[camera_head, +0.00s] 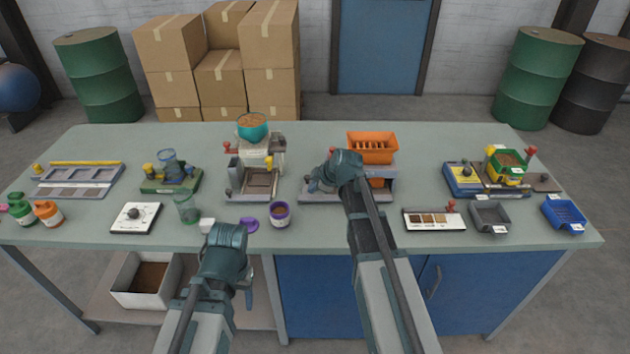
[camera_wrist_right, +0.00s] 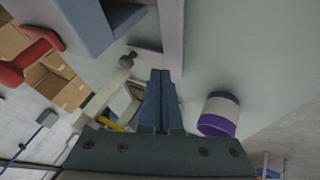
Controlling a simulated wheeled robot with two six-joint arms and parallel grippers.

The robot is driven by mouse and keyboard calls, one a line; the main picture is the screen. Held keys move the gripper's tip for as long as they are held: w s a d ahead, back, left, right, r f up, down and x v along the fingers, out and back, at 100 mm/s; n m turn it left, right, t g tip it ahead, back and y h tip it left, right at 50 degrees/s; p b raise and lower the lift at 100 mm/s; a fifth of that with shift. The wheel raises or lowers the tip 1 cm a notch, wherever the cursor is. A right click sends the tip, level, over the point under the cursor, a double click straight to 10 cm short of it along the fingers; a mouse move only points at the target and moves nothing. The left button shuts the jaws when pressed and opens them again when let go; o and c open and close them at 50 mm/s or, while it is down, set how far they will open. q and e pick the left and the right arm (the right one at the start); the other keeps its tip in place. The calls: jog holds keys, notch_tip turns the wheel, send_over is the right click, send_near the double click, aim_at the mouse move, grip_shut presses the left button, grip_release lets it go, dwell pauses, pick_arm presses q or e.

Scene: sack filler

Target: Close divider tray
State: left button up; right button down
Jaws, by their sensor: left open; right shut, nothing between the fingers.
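A grey tray (camera_head: 80,180) with several divided compartments and a yellow bar along its back lies at the far left of the table. An orange slotted bin (camera_head: 372,147) stands on a grey station (camera_head: 318,196) right of centre. I cannot tell for sure which is the divider tray. My right gripper (camera_head: 314,186) is over the left part of the grey station, shut and empty; its closed fingers (camera_wrist_right: 161,78) also show in the right wrist view. My left gripper (camera_head: 247,278) is open at the table's front edge, holding nothing visible, its fingers partly hidden.
A purple-and-white cup (camera_head: 280,214) stands between the grippers, with a purple lid (camera_head: 249,224) beside it. A filler with a teal bowl (camera_head: 252,127) stands behind. A sample strip (camera_head: 434,219) and grey bin (camera_head: 490,216) are to the right.

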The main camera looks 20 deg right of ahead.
pick_arm(q)
notch_tip(320, 180, up, 7)
jog(key=p, duration=0.5)
jog(key=shift+a+p, duration=0.15)
jog(key=shift+p, duration=0.25)
pick_arm(e)
jog(key=v, duration=0.8)
jog(key=shift+r, duration=0.3)
jog(key=shift+s+a, duration=0.1)
jog(key=shift+s, duration=0.05)
jog(key=shift+a, duration=0.1)
